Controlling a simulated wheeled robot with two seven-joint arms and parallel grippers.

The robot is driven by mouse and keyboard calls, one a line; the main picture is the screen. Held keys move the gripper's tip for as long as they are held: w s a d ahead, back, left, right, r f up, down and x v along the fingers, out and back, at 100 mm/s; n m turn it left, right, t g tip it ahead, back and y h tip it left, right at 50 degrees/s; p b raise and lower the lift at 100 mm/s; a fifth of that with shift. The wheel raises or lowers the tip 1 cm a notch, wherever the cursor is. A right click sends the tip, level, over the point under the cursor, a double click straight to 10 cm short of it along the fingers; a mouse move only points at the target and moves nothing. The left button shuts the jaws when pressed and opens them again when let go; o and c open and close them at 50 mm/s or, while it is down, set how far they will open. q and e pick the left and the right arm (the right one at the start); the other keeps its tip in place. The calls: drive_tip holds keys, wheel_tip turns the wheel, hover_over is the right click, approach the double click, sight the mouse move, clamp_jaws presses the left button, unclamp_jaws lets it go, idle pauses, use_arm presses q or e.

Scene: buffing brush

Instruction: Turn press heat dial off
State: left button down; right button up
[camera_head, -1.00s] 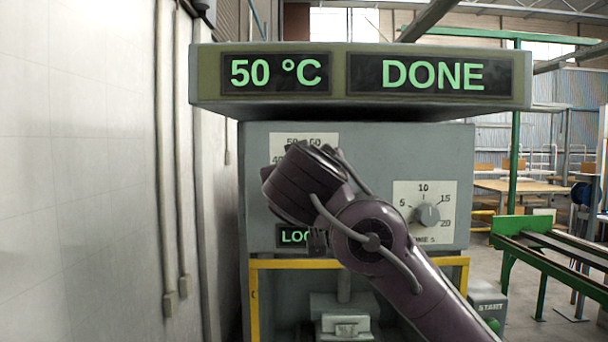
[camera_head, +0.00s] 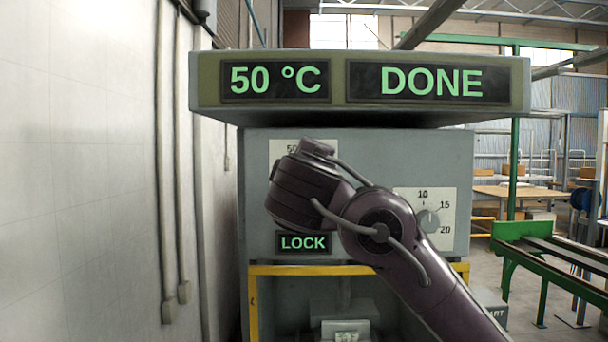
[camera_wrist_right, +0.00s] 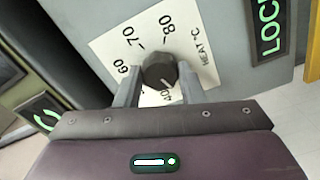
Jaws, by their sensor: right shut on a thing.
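The press heat dial is a dark round knob (camera_wrist_right: 158,67) on a white scale card (camera_wrist_right: 116,52) marked HEAT °C, seen in the right wrist view. My right gripper (camera_wrist_right: 161,80) has one finger on each side of the knob and is shut on it. A pale pointer mark shows on the knob's lower side, near a partly covered 40. In the head view my right wrist hides the knob and most of its card (camera_head: 288,148). The display above reads 50 °C (camera_head: 276,77). My left gripper is not in view.
The second display reads DONE (camera_head: 431,78). A LOCK sign (camera_head: 303,242) is lit below my wrist. A timer dial (camera_head: 428,221) sits right of it, close to my forearm. A yellow frame (camera_head: 254,300) surrounds the press opening. A wall (camera_head: 80,180) stands left.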

drive_tip(key=shift+n, duration=1.9)
drive_tip(key=o, duration=1)
drive_tip(key=shift+s, duration=0.15)
drive_tip(key=s+b, duration=0.1)
drive_tip(key=s, duration=0.6)
drive_tip(key=shift+s+b, duration=0.25)
drive_tip(key=shift+b, duration=0.1)
